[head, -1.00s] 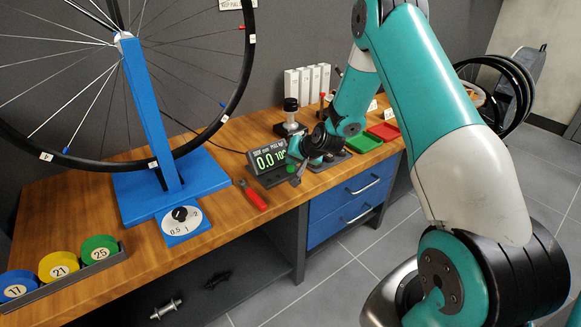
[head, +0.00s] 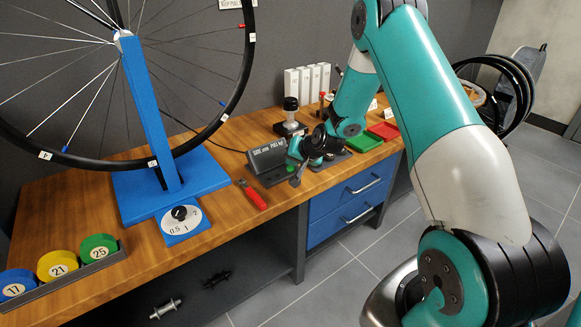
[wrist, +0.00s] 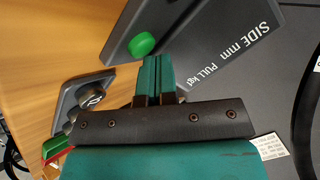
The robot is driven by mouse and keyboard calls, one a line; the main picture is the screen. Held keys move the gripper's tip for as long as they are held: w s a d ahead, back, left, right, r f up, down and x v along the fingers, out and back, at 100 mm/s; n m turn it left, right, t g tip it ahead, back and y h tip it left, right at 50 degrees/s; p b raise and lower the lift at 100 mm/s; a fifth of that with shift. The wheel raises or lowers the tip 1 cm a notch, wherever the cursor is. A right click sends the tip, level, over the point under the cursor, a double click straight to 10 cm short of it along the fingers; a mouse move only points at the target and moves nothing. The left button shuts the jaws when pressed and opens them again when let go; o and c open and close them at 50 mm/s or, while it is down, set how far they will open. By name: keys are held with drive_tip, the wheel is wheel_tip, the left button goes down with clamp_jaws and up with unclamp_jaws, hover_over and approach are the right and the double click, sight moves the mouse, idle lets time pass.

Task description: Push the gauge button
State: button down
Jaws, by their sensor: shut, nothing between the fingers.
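The gauge (head: 268,158) is a dark box on the wooden bench, and its display is blank. In the wrist view the gauge (wrist: 215,60) shows its printed "SIDE mm" and "PULL kgf" labels. A round green button (wrist: 142,44) sits on its base. My gripper (wrist: 157,60) is shut and empty, its teal fingertips just beside the button in the picture. I cannot tell whether they touch it.
A black-knobbed device (head: 290,118) stands behind. Green (head: 363,142) and red (head: 384,131) trays lie to the right.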

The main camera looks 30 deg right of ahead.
sight(293, 167)
idle(0.4)
drive_tip(key=shift+r+p, duration=0.3)
drive_tip(key=shift+p, duration=0.05)
drive_tip(key=shift+r, duration=0.1)
drive_tip(key=shift+r+p, duration=2.3)
drive_tip(key=shift+r, duration=0.6)
